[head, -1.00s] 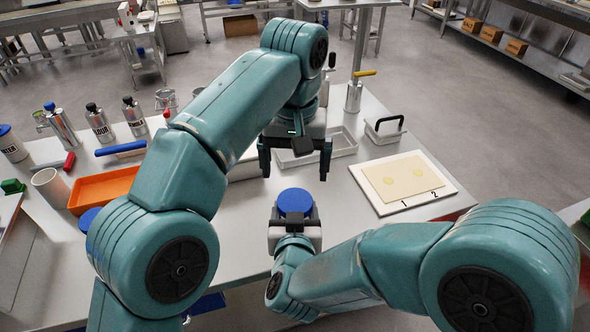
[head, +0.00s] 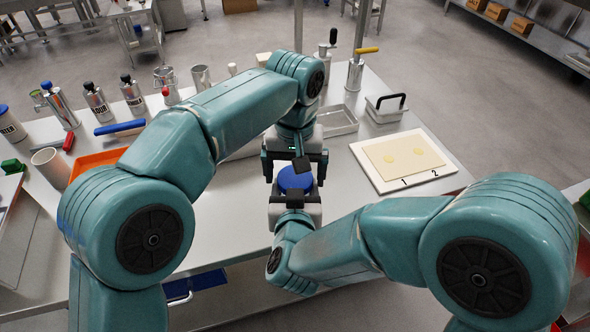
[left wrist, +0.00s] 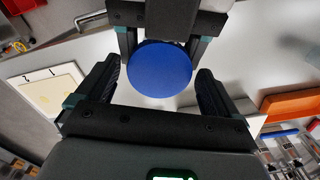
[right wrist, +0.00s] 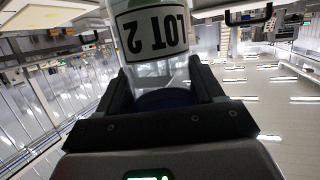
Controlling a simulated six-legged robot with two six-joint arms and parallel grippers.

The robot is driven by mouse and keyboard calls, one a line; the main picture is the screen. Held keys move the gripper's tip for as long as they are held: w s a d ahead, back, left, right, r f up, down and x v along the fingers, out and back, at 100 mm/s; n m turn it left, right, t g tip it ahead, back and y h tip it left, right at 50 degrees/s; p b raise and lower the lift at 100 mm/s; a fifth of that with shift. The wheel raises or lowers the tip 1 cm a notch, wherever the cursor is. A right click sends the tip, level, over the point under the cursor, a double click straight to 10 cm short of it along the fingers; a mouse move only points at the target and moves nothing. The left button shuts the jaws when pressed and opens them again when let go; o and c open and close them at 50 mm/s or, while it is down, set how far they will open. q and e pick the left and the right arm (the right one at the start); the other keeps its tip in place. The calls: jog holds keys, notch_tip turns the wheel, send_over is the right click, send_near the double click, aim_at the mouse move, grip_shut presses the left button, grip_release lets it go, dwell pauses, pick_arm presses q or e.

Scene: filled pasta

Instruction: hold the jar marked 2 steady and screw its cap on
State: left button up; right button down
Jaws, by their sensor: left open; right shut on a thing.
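The jar marked 2 (right wrist: 160,75) is clear, with a white "LOT 2" label that shows upside down in the right wrist view. My right gripper (head: 296,203) is shut on the jar and holds it above the table's near part. The blue cap (head: 295,180) sits at the jar's top; whether it is threaded cannot be told. In the left wrist view the round blue cap (left wrist: 160,69) hides the jar below. My left gripper (head: 296,170) is open over the cap, one finger on each side, with gaps visible between fingers and cap.
A white board (head: 376,178) with a pasta sheet, marked 1 and 2, lies to the right. A lidded box with a black handle (head: 385,108) stands behind it. An orange tray (head: 98,160) and several bottles are at left. The tabletop (head: 225,215) around the jar is clear.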

pick_arm(q)
jog(key=c, duration=1.1)
jog(key=o, duration=1.2)
jog(key=shift+r, duration=2.3)
jog(key=shift+c, duration=0.5)
